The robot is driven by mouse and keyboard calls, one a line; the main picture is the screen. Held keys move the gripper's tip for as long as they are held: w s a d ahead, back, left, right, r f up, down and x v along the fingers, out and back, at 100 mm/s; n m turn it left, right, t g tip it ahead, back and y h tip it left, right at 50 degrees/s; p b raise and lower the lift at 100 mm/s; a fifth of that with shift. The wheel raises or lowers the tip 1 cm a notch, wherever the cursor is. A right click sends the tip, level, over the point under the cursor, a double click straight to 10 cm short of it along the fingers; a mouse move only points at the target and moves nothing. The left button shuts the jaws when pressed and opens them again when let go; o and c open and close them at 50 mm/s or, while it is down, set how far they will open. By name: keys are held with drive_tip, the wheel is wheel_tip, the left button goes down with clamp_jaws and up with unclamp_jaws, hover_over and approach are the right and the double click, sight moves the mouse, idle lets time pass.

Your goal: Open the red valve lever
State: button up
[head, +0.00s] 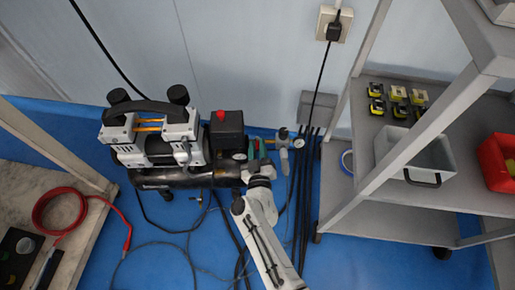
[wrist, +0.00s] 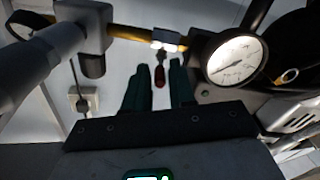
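The red valve lever (wrist: 159,76) hangs below a bright metal valve on a brass pipe (wrist: 140,37) in the wrist view. My gripper (wrist: 160,68) is open, with one dark green finger to each side of the lever in the picture. Neither finger visibly touches it; the depth between them is hard to judge. In the head view my gripper (head: 258,161) is at the right end of the air compressor (head: 155,145), by its outlet fittings.
A pressure gauge (wrist: 238,60) sits close right of the fingers, and a grey regulator body (wrist: 85,35) is at left. Black cables (head: 304,190) run down the wall to the right of my arm. A grey shelf trolley (head: 375,205) stands further right. Blue floor lies between.

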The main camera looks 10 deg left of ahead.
clamp_jaws()
drive_tip(key=n+y+b, duration=0.1)
drive_tip(key=y+b, duration=0.1)
drive_tip(key=d+n+g+y+b, duration=0.1)
drive_tip(key=n+y+b, duration=0.1)
drive_tip(key=b, duration=0.1)
drive_tip(key=shift+w, duration=0.2)
idle(0.4)
